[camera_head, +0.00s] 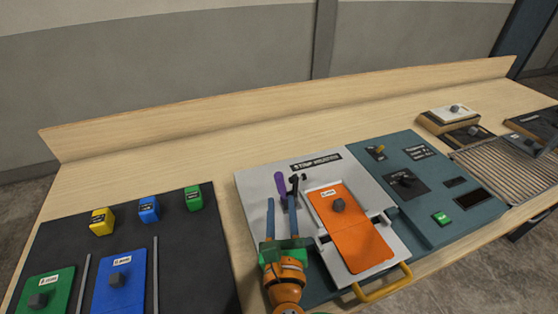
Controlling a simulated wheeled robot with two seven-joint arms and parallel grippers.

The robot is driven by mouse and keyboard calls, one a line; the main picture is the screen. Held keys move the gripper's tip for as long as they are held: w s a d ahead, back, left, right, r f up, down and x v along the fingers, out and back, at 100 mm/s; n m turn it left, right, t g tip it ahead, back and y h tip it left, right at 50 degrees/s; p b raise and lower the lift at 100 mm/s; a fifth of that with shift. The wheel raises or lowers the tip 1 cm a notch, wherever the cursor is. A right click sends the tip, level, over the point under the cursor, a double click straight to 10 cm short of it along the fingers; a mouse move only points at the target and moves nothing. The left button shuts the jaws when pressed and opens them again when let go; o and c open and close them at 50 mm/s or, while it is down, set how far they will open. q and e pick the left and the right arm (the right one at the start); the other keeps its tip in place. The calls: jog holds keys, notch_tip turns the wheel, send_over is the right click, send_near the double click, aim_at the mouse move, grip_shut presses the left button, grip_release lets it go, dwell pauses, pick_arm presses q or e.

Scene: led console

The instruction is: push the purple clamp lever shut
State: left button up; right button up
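The purple clamp lever (281,184) stands on the light grey panel (255,184), left of the orange plate (364,241). The lever looks raised, leaning slightly left at its top. My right gripper (281,199) comes in from below. Its two blue fingers are apart and point toward the lever, with a gap between them. The lever's lower part shows in line with this gap; whether a finger touches it I cannot tell. The lever's base is partly hidden by the fingers. My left gripper is not in view.
A yellow handle (383,285) sits at the plate's front. Right is a teal console (450,224) with knobs and a green button (441,218). Left is a dark mat (188,250) with yellow, blue and green blocks. Bare table lies behind the panel.

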aim_at(280, 186)
jog(key=shift+w+r, duration=0.15)
jog(key=shift+w, duration=1.1)
jog(key=w, duration=0.3)
jog(key=shift+w+r+p, duration=0.3)
jog(key=shift+p, duration=0.1)
jog(key=shift+w+f, duration=0.25)
jog(key=shift+w, duration=0.2)
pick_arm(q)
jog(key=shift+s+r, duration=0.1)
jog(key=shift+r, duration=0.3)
pick_arm(e)
jog(key=shift+s, duration=0.1)
grip_shut()
